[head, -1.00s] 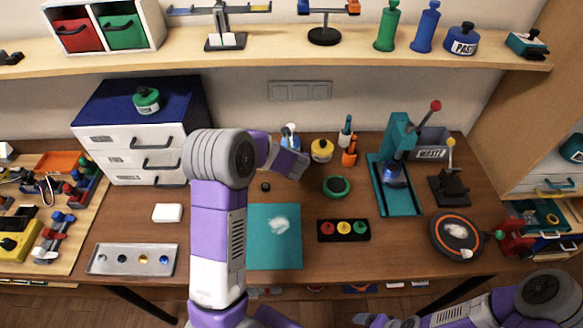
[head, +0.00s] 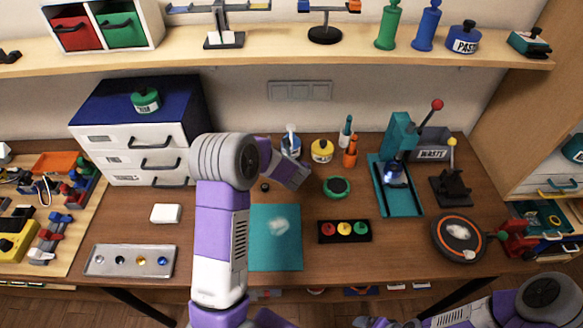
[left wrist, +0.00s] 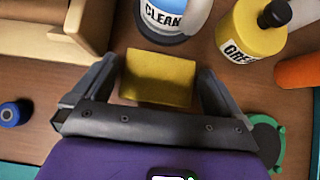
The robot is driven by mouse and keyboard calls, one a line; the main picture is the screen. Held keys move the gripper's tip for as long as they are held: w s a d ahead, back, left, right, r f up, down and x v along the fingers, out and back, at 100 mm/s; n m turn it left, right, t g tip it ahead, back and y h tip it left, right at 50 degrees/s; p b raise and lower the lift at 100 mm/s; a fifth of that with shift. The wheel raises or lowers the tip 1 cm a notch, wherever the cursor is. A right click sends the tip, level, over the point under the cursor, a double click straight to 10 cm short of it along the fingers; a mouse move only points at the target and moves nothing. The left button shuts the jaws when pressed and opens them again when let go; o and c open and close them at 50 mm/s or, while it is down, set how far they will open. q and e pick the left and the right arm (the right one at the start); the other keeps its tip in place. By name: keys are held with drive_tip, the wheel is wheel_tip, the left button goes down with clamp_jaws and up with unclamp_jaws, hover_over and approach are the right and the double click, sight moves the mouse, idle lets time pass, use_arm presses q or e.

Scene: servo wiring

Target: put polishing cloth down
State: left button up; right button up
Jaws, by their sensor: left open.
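The polishing cloth, a flat yellow rectangle (left wrist: 158,78), lies on the brown table in the left wrist view. My left gripper (left wrist: 158,88) is open, with one finger on each side of the cloth. The fingers stand apart from it, with slim gaps. In the head view my left gripper (head: 293,174) is low behind the teal mat and hides the cloth. My right gripper (head: 372,321) is only partly in view at the bottom edge, and its jaws are unclear.
A CLEAN bottle (left wrist: 170,18) and a yellow bottle (left wrist: 252,28) stand just beyond the cloth. A small blue-topped knob (left wrist: 12,113) lies left, a green round dish (head: 337,187) right. The teal mat (head: 262,255) bears a white smear. A drawer cabinet (head: 130,140) stands left.

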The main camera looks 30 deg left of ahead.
use_arm(q)
drive_tip(key=p+v, duration=0.1)
drive_tip(key=v, duration=1)
